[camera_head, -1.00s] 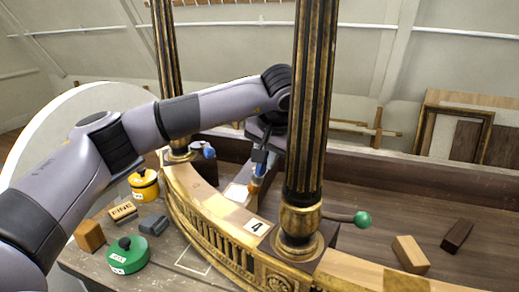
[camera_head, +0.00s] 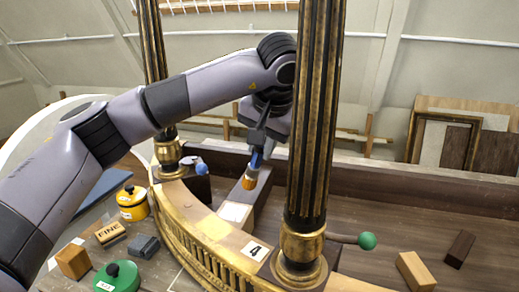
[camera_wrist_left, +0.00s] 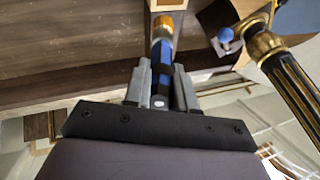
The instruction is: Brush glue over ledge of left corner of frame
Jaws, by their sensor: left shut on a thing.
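My left gripper (camera_head: 262,140) reaches behind the front column and is shut on a brush. The brush (camera_head: 252,175) has a blue handle, a metallic collar and golden-orange bristles pointing down. In the left wrist view the blue handle (camera_wrist_left: 161,58) lies between the grey fingers (camera_wrist_left: 160,85). The gilded curved frame (camera_head: 200,235) runs between two fluted columns. A pale patch (camera_head: 235,212) lies on its top ledge, towards the left corner. The brush tip shows above and slightly right of this patch, apparently clear of it. My right gripper is not in view.
The front fluted column (camera_head: 315,110) and back column (camera_head: 152,60) stand close to my arm. A yellow pot (camera_head: 132,205), a green pot (camera_head: 118,277), a block marked FINE (camera_head: 109,233) and a "4" card (camera_head: 255,250) are nearby. A green-knobbed rod (camera_head: 345,239) sticks out right.

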